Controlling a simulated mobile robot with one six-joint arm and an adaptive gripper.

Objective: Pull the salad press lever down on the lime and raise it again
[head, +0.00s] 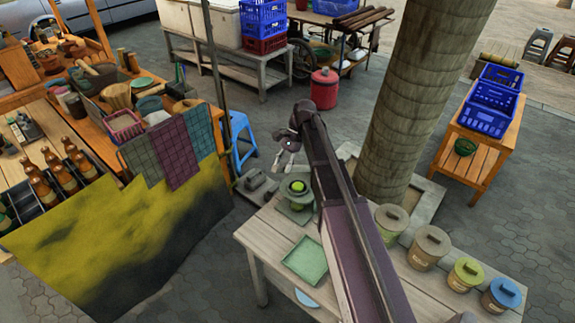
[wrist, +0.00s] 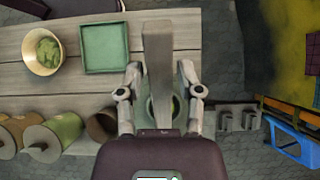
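The green press (head: 297,203) stands at the far end of the wooden table, with a small yellow-green round top that may be the lime; I cannot tell. In the wrist view, part of its green round body (wrist: 154,106) shows below my gripper. A broad grey-brown bar (wrist: 157,45), seemingly the lever, runs between the fingers. My gripper (wrist: 160,75) is open, one finger on each side of the bar with gaps visible. In the head view, my gripper (head: 286,158) hangs just above and behind the press; the lever cannot be made out there.
A green square tray (head: 305,260) lies nearer on the table. A bowl of green pieces (wrist: 44,50) stands beside the tray. Several lidded canisters (head: 429,246) line the table's right side. A thick column (head: 410,100) rises behind. A blue stool (head: 238,135) stands left.

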